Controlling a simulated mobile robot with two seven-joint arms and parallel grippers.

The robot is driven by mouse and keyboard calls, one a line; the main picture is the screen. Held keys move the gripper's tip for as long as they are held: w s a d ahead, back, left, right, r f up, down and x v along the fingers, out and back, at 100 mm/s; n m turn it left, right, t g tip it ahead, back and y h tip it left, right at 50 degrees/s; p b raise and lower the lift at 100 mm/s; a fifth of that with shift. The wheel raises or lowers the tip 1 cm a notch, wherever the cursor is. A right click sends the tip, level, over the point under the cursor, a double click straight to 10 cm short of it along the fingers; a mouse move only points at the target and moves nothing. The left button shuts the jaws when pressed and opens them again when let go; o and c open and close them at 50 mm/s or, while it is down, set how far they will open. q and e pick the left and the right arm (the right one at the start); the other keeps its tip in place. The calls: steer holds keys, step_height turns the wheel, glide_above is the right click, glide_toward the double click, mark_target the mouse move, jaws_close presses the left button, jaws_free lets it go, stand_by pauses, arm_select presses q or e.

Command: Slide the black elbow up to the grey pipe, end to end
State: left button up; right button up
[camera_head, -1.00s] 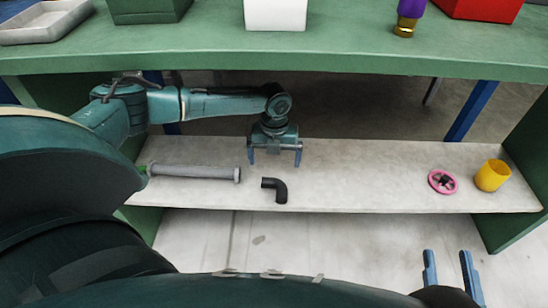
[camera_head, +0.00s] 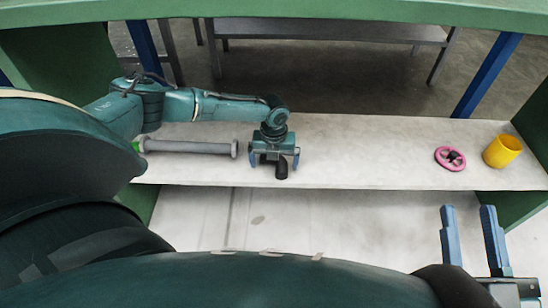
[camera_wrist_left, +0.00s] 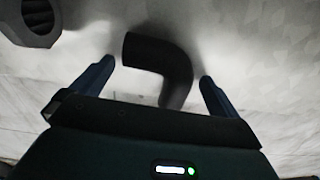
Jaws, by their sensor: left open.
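The black elbow (camera_head: 281,170) lies on the lower shelf, mostly hidden under my left gripper in the head view. My left gripper (camera_head: 274,164) is open, with its fingers on either side of the elbow. In the left wrist view the elbow (camera_wrist_left: 163,64) shows between the two open blue fingers (camera_wrist_left: 155,78), with visible gaps to both. The grey pipe (camera_head: 190,147) lies along the shelf to the left, apart from the elbow. Its open end (camera_wrist_left: 32,25) shows at the top left of the wrist view. My right gripper (camera_head: 467,238) is open and empty in front of the shelf at lower right.
A pink handwheel (camera_head: 450,158) and a yellow cup (camera_head: 502,151) sit at the right end of the shelf (camera_head: 370,155). The shelf between the elbow and the handwheel is clear. A green upper counter (camera_head: 300,12) runs above the shelf.

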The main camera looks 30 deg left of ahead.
arm_select(q)
steer(key=c, duration=1.2)
